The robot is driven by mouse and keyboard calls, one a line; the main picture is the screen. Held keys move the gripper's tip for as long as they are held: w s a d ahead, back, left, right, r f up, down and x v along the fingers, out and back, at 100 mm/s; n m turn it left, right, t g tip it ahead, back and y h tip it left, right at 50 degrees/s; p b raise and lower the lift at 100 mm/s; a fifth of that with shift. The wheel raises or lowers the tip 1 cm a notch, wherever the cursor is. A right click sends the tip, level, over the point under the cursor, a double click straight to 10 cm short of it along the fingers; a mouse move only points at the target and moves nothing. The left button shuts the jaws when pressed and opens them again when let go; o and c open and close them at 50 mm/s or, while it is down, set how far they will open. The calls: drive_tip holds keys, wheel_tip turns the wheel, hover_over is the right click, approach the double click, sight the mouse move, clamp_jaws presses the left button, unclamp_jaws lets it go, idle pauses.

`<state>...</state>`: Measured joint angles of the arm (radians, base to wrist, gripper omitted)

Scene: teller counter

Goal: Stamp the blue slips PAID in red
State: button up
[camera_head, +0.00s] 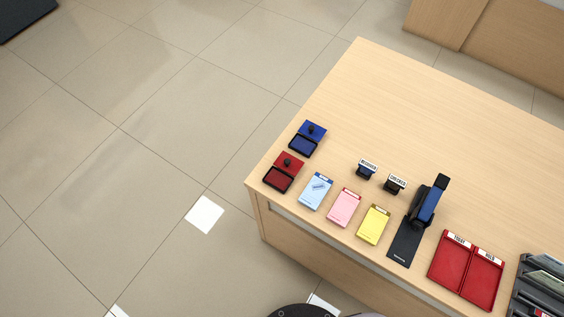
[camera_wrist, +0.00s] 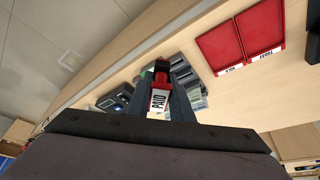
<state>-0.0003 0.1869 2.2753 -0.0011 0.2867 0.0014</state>
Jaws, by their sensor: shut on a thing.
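In the wrist view my gripper (camera_wrist: 162,88) is shut on the PAID stamp (camera_wrist: 158,101), which has a white PAID label and red parts. Neither shows in the head view. The blue slips (camera_head: 316,191) lie as a pad near the counter's front edge; the top one bears a small pale mark I cannot read. The red ink pad (camera_head: 279,179) is open at the left corner, its lid (camera_head: 289,161) folded back. The blue ink pad (camera_head: 303,145) lies open behind it. In the wrist view the held stamp is above the counter, away from the slips, which are out of that view.
Pink slips (camera_head: 344,207) and yellow slips (camera_head: 373,225) lie beside the blue ones. RECEIVED (camera_head: 367,169) and CHECKED (camera_head: 395,184) stamps stand behind. A tall black and blue device (camera_head: 428,203), a two-part red tray (camera_head: 467,271) and a dark rack (camera_head: 540,291) follow rightward. The back counter is clear.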

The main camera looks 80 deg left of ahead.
idle(0.3)
drive_tip(key=shift+w+a+f+n, duration=0.15)
drive_tip(key=shift+a+n, duration=0.15)
drive_tip(key=shift+a, duration=0.25)
drive_tip(key=a+f+n+g+y+b, duration=0.1)
drive_tip(key=a+f+n+y, duration=0.15)
drive_tip(key=a+n, duration=1)
drive_tip(key=s+a+n+g, duration=0.1)
drive_tip(key=s+a+n, duration=0.1)
drive_tip(key=a, duration=0.5)
drive_tip(key=s+a+f+n+g+y+b, duration=0.1)
drive_tip(key=s+a+n+g, duration=0.1)
drive_tip(key=s+a, duration=0.3)
drive_tip(key=s+a+n+g+y, duration=0.1)
drive_tip(key=s+a+n, duration=0.3)
drive_tip(key=a, duration=0.6)
drive_tip(key=shift+a+f+g+b, duration=0.2)
drive_tip(key=shift+a+g+b, duration=0.1)
drive_tip(key=shift+a+g, duration=0.1)
drive_tip(key=s+a+n+g+h, duration=0.1)
drive_tip(key=s+a+n, duration=0.3)
drive_tip(key=s, duration=0.4)
drive_tip(key=s+a+f+n+g+h+b, duration=0.1)
drive_tip(key=s+a+n+h, duration=0.1)
drive_tip(key=s+a+n, duration=0.2)
drive_tip(key=s+a+n+g+h, duration=0.1)
drive_tip(key=s+a+n, duration=0.4)
drive_tip(key=s, duration=0.8)
drive_tip(key=shift+f+n, duration=0.15)
drive_tip(key=shift+n, duration=0.8)
